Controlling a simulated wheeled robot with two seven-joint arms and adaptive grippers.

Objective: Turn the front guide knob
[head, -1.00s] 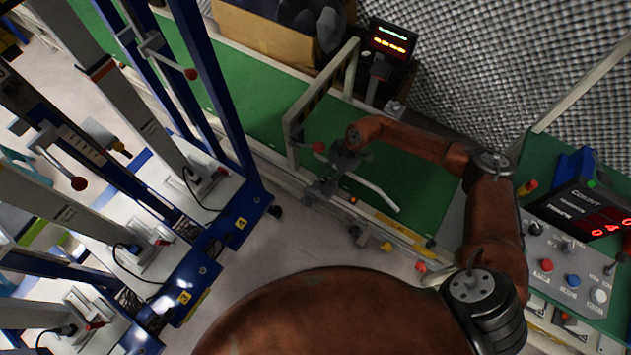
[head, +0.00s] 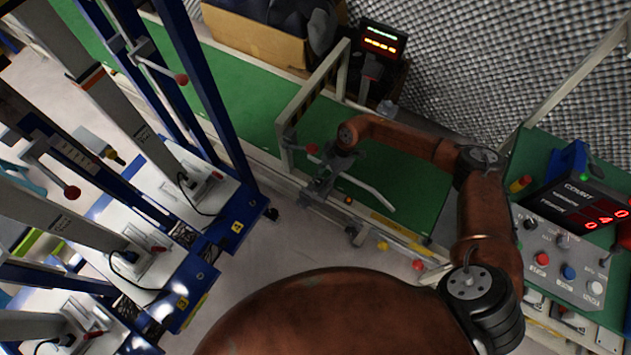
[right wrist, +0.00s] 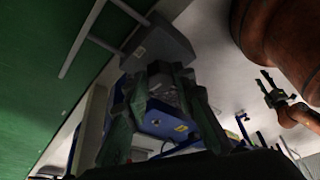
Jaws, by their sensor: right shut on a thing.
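My right gripper (head: 324,178) is at the near edge of the green conveyor (head: 408,192), beside the pale bent guide rail (head: 372,188). In the right wrist view its fingers (right wrist: 165,95) are closed around a small grey piece (right wrist: 160,76) below a grey bracket (right wrist: 158,45). This piece appears to be the front guide knob; the fingers hide most of it, so its angle cannot be told.
A control panel (head: 562,252) with coloured buttons and a red counter display (head: 590,208) stand at the right. Blue-framed stations (head: 215,225) fill the left. A grey gantry frame (head: 318,88) spans the conveyor. Open floor (head: 300,240) lies in front.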

